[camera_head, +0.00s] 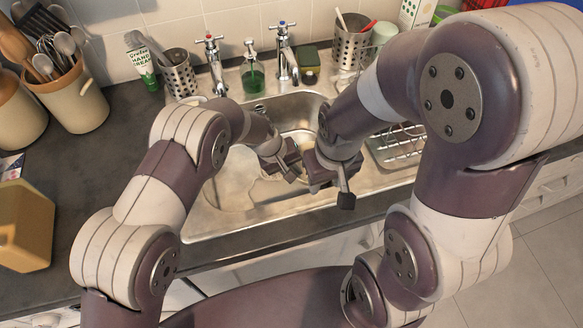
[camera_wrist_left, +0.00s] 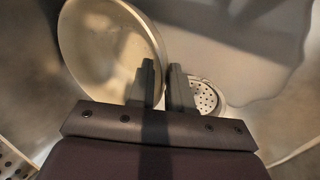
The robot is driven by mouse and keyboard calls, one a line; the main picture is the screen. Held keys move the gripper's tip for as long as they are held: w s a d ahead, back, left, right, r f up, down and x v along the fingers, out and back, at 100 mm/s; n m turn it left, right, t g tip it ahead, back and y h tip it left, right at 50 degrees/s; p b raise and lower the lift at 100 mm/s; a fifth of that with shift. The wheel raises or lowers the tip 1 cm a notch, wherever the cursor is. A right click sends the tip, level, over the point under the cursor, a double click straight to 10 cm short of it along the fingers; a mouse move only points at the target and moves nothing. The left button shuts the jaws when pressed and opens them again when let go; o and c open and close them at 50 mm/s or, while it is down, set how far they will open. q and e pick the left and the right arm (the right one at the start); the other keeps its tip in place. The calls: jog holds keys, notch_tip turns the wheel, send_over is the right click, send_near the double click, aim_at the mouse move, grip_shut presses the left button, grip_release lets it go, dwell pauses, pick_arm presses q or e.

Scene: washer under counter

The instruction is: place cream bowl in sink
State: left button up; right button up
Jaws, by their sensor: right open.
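The cream bowl (camera_wrist_left: 105,45) shows in the left wrist view as a large pale round shape, inside the metal sink (camera_head: 212,222). My left gripper (camera_wrist_left: 163,80) has its fingers close together at the bowl's right edge. The rim runs between them, one finger over the bowl's inside and the other outside it. In the head view my left gripper (camera_head: 287,165) is over the sink, and the grippers hide much of the bowl there. My right gripper (camera_head: 333,185) is open and empty over the sink's front right part, close beside the left one.
The drain strainer (camera_wrist_left: 204,95) lies right of the fingers. Two taps (camera_head: 284,50), a green soap bottle (camera_head: 252,75) and metal utensil holders (camera_head: 179,73) line the back. A dish rack (camera_head: 397,147) stands right. Utensil crocks (camera_head: 70,98) and a tan block (camera_head: 24,226) are left.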

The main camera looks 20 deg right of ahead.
pick_arm(q)
jog(key=v, duration=1.2)
pick_arm(e)
jog(key=shift+f, duration=0.2)
